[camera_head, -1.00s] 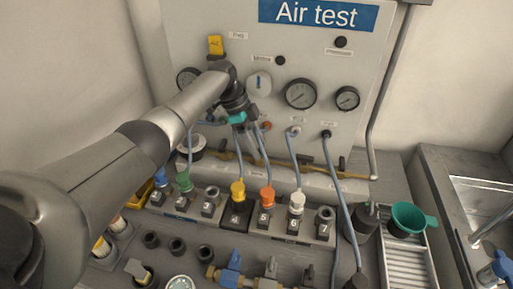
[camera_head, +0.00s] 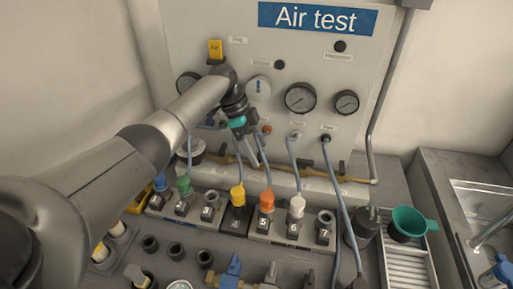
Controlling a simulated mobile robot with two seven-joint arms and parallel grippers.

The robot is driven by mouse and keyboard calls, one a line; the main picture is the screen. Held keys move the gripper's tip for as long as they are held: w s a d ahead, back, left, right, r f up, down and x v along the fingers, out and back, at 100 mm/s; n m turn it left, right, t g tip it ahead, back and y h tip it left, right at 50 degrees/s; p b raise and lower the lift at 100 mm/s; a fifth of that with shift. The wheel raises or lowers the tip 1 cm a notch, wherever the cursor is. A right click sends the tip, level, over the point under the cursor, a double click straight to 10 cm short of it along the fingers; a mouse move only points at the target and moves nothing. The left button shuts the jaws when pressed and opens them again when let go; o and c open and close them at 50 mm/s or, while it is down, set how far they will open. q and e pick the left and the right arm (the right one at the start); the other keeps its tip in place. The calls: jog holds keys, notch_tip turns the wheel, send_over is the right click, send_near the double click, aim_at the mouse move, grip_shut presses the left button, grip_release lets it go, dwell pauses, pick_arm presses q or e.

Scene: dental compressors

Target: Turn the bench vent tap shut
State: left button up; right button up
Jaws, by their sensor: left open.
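My left arm comes in from the left, and its gripper (camera_head: 253,153) hangs in front of the Air test panel, fingers pointing down. It is open and empty, above the yellow pipe. No tap has a readable vent label, so I cannot tell which one is the bench vent tap. A blue-handled tap (camera_head: 233,267) sits on brass fittings at the bottom edge, partly cut off. Small dark tap handles (camera_head: 285,168) stand along the yellow pipe (camera_head: 315,174) behind the numbered blocks. My right gripper is not in view.
Numbered blocks with coloured plugs (camera_head: 238,196) stand across the bench, with blue hoses (camera_head: 342,205) rising to the panel (camera_head: 222,150). Gauges (camera_head: 300,97) are on the panel. A green funnel (camera_head: 408,222) and a sink (camera_head: 487,195) are at the right.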

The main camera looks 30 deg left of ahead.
pick_arm(q)
jog(key=p+v, duration=0.1)
jog(key=v, duration=1.4)
jog(key=shift+a+p, duration=0.15)
jog(key=shift+p, duration=0.2)
jog(key=shift+r, duration=0.1)
